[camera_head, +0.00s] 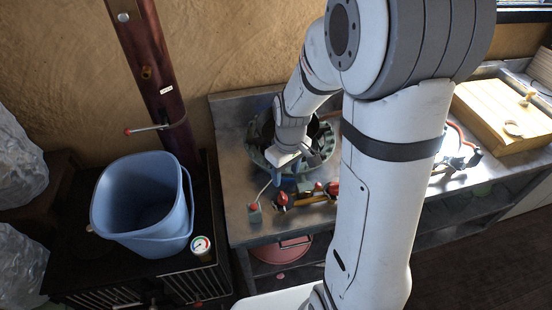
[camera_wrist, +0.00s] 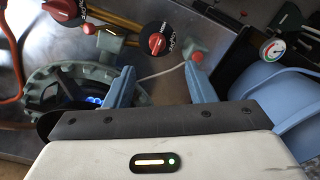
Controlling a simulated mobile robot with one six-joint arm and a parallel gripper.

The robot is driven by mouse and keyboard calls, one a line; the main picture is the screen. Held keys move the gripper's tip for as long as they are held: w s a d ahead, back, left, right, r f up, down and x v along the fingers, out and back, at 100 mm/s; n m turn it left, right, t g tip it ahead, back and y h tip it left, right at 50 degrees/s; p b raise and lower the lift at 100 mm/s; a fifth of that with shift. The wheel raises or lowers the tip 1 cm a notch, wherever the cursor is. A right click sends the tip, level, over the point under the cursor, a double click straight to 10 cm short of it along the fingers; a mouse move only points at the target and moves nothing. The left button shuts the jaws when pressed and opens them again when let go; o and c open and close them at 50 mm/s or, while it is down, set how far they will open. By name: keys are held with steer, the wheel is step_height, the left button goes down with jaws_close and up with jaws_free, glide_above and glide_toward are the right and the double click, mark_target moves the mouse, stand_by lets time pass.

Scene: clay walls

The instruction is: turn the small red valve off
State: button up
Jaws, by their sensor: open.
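Several red controls sit on the bench's front part, and I cannot tell for sure which is the small red valve. A small red cap on a teal block (camera_head: 254,207) has a thin pale rod; it also shows in the wrist view (camera_wrist: 196,58). Right of it is a red knob on a black dial (camera_head: 281,200), also in the wrist view (camera_wrist: 157,43). A smaller red piece on a teal fitting (camera_wrist: 90,29) and a larger red knob (camera_wrist: 64,8) lie farther left there. My gripper (camera_wrist: 158,72) is open and empty, its right finger close to the red cap.
A blue bucket (camera_head: 143,205) and a gauge (camera_head: 201,246) stand left of the bench. A dark red pipe (camera_head: 158,75) carries a red-tipped lever (camera_head: 146,129). A wooden box (camera_head: 505,115) is at right.

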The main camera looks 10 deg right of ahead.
steer(key=n, duration=0.1)
glide_above(284, 195)
steer(key=shift+g, duration=0.4)
step_height(284, 195, down, 5)
steer(key=shift+w+d+f, duration=0.1)
step_height(284, 195, down, 7)
steer(key=shift+f+p, duration=0.2)
steer(key=shift+p, duration=0.35)
steer(key=shift+c, duration=0.5)
